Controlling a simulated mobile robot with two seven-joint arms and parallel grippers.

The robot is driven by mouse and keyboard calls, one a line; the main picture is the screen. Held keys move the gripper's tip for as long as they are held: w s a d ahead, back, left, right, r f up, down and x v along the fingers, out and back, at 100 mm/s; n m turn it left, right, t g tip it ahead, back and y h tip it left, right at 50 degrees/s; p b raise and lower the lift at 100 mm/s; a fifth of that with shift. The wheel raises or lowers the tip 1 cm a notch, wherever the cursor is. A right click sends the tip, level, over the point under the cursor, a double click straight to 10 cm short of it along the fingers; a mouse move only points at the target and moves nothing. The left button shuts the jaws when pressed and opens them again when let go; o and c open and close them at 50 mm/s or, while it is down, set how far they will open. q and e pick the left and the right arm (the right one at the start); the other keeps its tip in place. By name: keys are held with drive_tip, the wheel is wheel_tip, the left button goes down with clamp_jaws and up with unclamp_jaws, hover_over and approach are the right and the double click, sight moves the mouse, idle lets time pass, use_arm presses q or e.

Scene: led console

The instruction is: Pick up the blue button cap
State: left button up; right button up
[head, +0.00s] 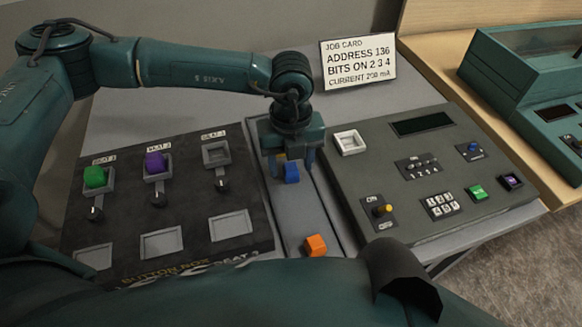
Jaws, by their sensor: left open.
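The blue button cap (291,174) stands on the grey strip between the black button box and the grey console. My left gripper (291,168) points down right over it. Its fingers are open, one on each side of the cap, and the gripper hides part of it. I cannot tell whether the fingers touch the cap. My right gripper is not in view.
An orange cap (316,245) lies nearer on the same strip. The button box (190,205) at left carries a green cap (95,177), a purple cap (156,162) and levers. The console (440,170) is at right, a job card (358,63) behind.

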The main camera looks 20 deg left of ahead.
use_arm(q)
drive_tip(key=shift+c, duration=0.5)
drive_tip(key=c, duration=0.9)
drive_tip(key=shift+c, duration=0.2)
